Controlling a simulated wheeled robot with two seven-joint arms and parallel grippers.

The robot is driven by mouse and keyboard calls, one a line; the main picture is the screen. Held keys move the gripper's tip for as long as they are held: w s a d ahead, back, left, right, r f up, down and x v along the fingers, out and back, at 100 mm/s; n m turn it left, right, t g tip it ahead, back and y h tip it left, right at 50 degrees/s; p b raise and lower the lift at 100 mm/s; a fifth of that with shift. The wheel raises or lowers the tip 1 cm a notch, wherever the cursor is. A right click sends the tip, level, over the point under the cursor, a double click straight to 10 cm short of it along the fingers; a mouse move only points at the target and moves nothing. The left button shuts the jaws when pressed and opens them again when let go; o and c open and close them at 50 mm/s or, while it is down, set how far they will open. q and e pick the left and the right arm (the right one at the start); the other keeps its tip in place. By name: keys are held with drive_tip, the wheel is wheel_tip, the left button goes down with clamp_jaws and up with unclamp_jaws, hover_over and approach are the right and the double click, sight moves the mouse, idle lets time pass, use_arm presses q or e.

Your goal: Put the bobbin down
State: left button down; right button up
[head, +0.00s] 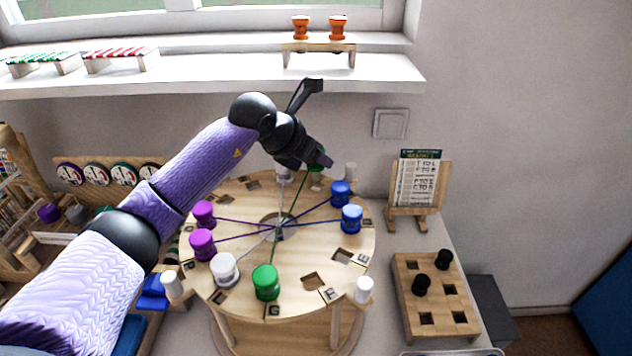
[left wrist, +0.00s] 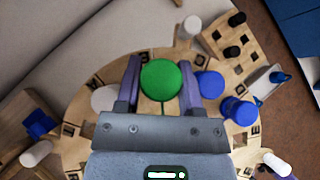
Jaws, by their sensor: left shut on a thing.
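My left gripper (head: 322,161) is at the far side of the round wooden board (head: 255,190), shut on a green bobbin (head: 315,165). In the left wrist view the green bobbin (left wrist: 161,80) sits between the two fingers (left wrist: 160,84). Its green thread runs to the board's centre hole. I cannot tell whether its base touches the board. A white bobbin (left wrist: 105,98) is on one side of it and a blue bobbin (left wrist: 209,84) on the other. The near edge holds another green bobbin (head: 265,283) and a white one (head: 225,269). My right gripper is not in view.
Purple bobbins (head: 203,243) stand at the board's left, blue ones (head: 351,218) at its right. White pegs (head: 364,289) stand around the rim. A wooden block with black pegs (head: 408,290) and a card on a stand (head: 418,180) are to the right. A window shelf (head: 220,75) lies behind.

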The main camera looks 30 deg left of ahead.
sight(315, 179)
use_arm(q)
wheel_tip(315, 179, down, 4)
drive_tip(key=shift+f, duration=0.1)
drive_tip(key=shift+f+b, duration=0.2)
drive_tip(key=shift+b, duration=0.15)
drive_tip(key=c, duration=0.5)
unclamp_jaws()
drive_tip(key=shift+r, duration=0.1)
drive_tip(key=shift+r, duration=0.25)
drive_tip(key=p+v, duration=0.1)
drive_tip(key=v, duration=1.1)
drive_tip(key=shift+f, duration=0.15)
